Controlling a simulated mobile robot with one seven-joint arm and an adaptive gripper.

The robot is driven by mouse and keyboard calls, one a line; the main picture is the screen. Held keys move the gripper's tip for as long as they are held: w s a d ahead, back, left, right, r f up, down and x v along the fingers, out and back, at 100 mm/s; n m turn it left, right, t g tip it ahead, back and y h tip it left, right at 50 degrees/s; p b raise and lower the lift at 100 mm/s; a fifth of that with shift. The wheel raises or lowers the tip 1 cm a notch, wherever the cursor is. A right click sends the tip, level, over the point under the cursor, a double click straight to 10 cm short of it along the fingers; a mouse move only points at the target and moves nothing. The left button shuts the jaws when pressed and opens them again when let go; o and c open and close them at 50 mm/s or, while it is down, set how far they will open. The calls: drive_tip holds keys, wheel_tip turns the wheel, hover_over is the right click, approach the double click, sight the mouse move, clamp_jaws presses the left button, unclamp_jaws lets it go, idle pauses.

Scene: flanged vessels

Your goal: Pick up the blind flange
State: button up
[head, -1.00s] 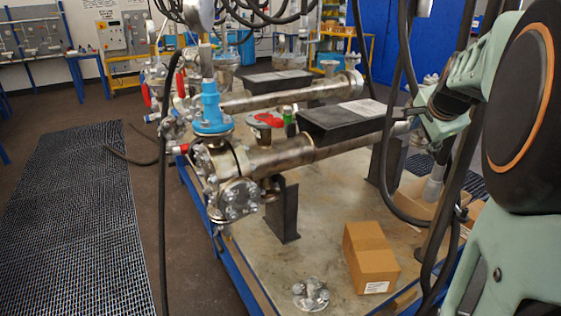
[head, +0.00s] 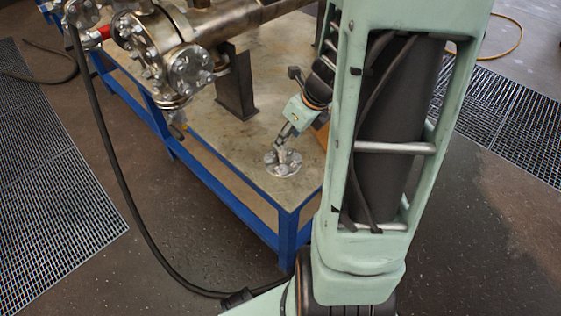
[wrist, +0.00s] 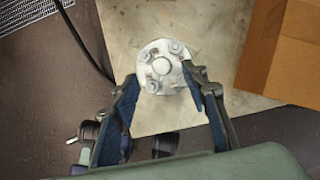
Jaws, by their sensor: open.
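The blind flange (head: 284,170) is a round grey metal disc with bolts and a raised middle, lying on the table top (head: 250,140) near its front corner. In the wrist view the flange (wrist: 162,66) is just beyond and between my fingertips. My gripper (wrist: 160,82) is open and empty, with one dark finger on each side of the flange's near edge. In the head view my gripper (head: 283,143) is right above the flange and partly covers it. I cannot tell whether the fingers touch it.
A cardboard box (wrist: 285,45) stands to the right of the flange; my arm mostly hides it in the head view. The steel vessel's bolted end (head: 190,68) and a dark support post (head: 236,85) are behind, to the left. A black hose (head: 125,190) hangs at the left.

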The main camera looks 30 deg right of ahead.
sight(284, 148)
drive_tip(key=b+x, duration=0.1)
drive_tip(key=x, duration=0.2)
drive_tip(key=b+x, duration=0.1)
drive_tip(key=x, duration=0.1)
drive_tip(key=b+x, duration=0.1)
drive_tip(key=x, duration=0.1)
drive_tip(key=shift+s+d+f+b, duration=0.2)
drive_tip(key=shift+s+f+b, duration=0.05)
drive_tip(key=shift+s+b, duration=0.1)
drive_tip(key=shift+w+f, duration=0.25)
drive_tip(key=shift+c, duration=0.3)
clamp_jaws()
drive_tip(key=shift+w+r, duration=0.1)
drive_tip(key=shift+r, duration=0.05)
